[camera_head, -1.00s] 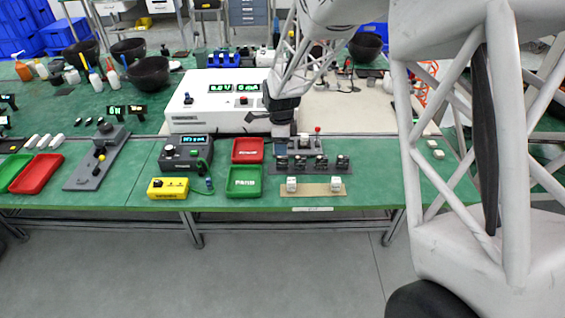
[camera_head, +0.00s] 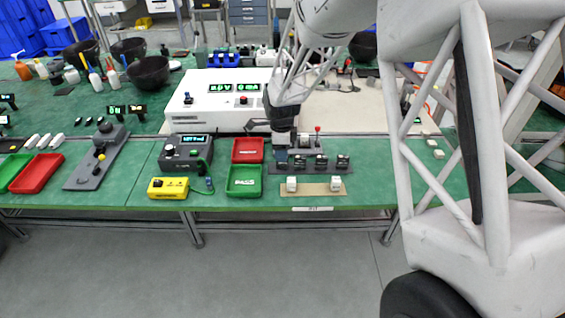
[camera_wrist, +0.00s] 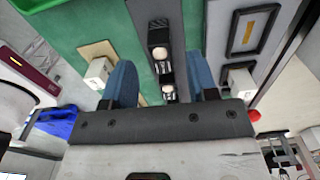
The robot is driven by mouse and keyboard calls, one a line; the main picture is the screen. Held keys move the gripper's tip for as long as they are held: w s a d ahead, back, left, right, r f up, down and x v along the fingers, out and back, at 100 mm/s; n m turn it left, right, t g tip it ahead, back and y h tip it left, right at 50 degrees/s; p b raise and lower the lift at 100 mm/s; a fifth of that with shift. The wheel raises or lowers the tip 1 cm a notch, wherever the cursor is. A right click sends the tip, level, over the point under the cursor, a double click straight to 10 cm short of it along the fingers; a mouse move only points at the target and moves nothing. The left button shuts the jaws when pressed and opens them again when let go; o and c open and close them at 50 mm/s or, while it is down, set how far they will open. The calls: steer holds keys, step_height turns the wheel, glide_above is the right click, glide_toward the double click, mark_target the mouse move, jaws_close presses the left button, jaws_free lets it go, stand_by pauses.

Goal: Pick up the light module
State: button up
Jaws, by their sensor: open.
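A dark grey rack strip (camera_head: 310,169) near the table's front edge bears several small dark modules with pale round faces, likely the light modules, such as one at the right end (camera_head: 342,161). I cannot tell which one the task means. My gripper (camera_head: 282,158) is just over the left end of this strip, pointing down, and hides part of it. In the wrist view, the blue fingers (camera_wrist: 161,82) are open and apart. Modules with round pale faces (camera_wrist: 159,50) show between and beyond them. Nothing is visibly held.
White cubes (camera_head: 291,184) sit on a beige strip (camera_head: 314,190) in front of the rack. A red tray (camera_head: 248,150) and a green PASS tray (camera_head: 244,181) lie to the left. A red-tipped lever (camera_head: 317,134) stands behind, near a large white instrument (camera_head: 215,112).

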mark_target(283, 168)
steer(key=shift+d+f, duration=0.15)
steer(key=shift+f, duration=2.4)
jaws_close()
steer(key=shift+r, duration=0.1)
steer(key=shift+r, duration=4.95)
